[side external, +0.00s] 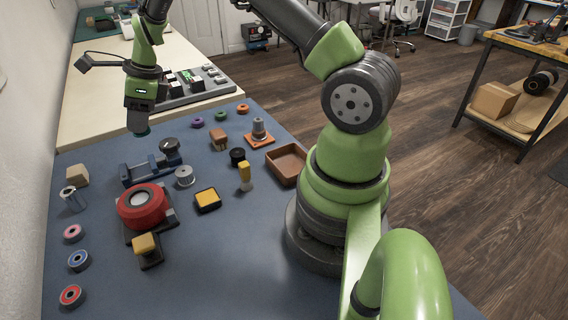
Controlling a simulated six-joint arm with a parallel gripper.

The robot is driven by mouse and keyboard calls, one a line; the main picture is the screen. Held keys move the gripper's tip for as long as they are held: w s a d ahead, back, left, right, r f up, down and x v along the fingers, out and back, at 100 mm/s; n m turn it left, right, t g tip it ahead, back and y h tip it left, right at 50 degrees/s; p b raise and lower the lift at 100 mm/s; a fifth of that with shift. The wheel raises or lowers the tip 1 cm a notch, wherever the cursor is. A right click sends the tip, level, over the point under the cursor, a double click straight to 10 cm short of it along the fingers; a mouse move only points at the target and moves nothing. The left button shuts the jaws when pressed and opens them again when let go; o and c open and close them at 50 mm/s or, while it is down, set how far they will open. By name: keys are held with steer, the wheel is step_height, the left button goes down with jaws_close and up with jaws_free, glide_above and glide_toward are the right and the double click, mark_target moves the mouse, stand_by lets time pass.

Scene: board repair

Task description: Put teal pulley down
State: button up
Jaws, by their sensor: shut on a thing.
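My gripper (139,124) points down above the far left part of the blue work mat (250,225). It is shut on a small dark teal thing, the teal pulley (140,132), of which only the lower edge shows below the jaws. The pulley is held in the air, beyond the blue vise (150,169). Its exact height above the mat cannot be told from this view.
Near the vise are a silver pulley (184,176) and a red round fixture (141,205). Purple (198,123), green (221,116) and orange (243,108) rings lie at the far edge. A brown tray (287,165) stands right.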

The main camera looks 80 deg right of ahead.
steer(key=s+d+n+g+y, duration=0.25)
steer(key=s+d+n, duration=0.5)
steer(key=s, duration=0.45)
steer(key=s+n+g+h, duration=0.2)
steer(key=s+n+g, duration=0.3)
steer(key=s+n, duration=1)
steer(key=s+f+m, duration=0.1)
steer(key=f, duration=0.5)
steer(key=s+f+m, duration=0.1)
steer(key=f, duration=0.2)
steer(key=shift+s+d+f+m+t, duration=0.1)
steer(key=shift+s+f+m+t, duration=0.15)
steer(key=shift+s+f+m, duration=0.15)
steer(key=o, duration=0.6)
steer(key=shift+f, duration=0.15)
steer(key=shift+c, duration=0.2)
steer(key=shift+o, duration=0.6)
